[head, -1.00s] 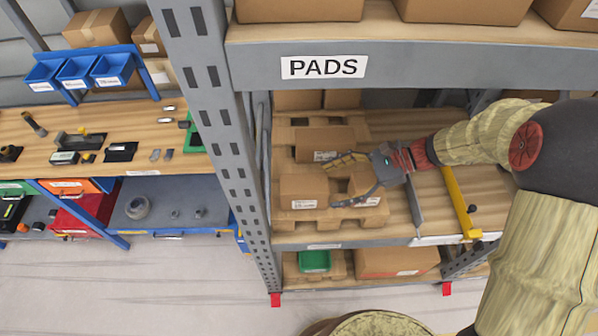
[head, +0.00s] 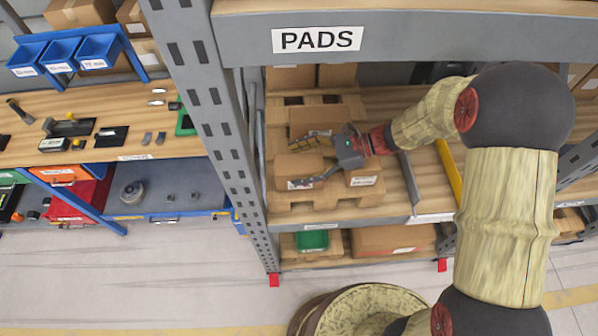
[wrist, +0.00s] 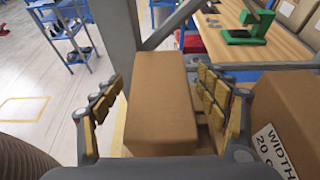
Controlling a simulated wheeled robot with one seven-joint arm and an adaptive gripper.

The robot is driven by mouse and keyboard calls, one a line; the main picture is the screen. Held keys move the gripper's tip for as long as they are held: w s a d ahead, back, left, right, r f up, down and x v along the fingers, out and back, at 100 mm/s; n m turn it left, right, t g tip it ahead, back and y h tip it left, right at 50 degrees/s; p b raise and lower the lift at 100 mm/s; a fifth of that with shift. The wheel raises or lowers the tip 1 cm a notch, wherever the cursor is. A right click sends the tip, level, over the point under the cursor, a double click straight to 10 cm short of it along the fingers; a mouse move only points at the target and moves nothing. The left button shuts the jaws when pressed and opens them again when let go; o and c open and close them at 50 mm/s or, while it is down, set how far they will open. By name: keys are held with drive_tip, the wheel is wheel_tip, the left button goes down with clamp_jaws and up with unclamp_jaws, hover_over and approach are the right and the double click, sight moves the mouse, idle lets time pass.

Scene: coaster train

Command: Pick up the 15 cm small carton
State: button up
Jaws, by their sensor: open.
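My gripper (head: 290,163) is open, with its fingers on either side of a brown carton (head: 297,168) at the front left of the pallet in the shelf bay. In the wrist view that carton (wrist: 160,105) stands between the two spread finger pads, with a visible gap at the left finger; I cannot tell whether the right finger touches it. No size can be read on this carton; its label in the head view is too small. A larger carton behind it (head: 313,118) appears at the right in the wrist view (wrist: 285,105), its label reading "WIDTH 20 C", cut off.
Another labelled carton (head: 366,180) sits at the pallet's front right, under my wrist. The wooden pallet (head: 300,203) lies on the shelf. A grey upright (head: 212,130) stands left, and the "PADS" beam (head: 400,42) crosses above. A yellow bar (head: 449,170) is to the right.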

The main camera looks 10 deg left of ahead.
drive_tip(key=c, duration=0.3)
drive_tip(key=shift+r, duration=0.1)
drive_tip(key=c, duration=1.4)
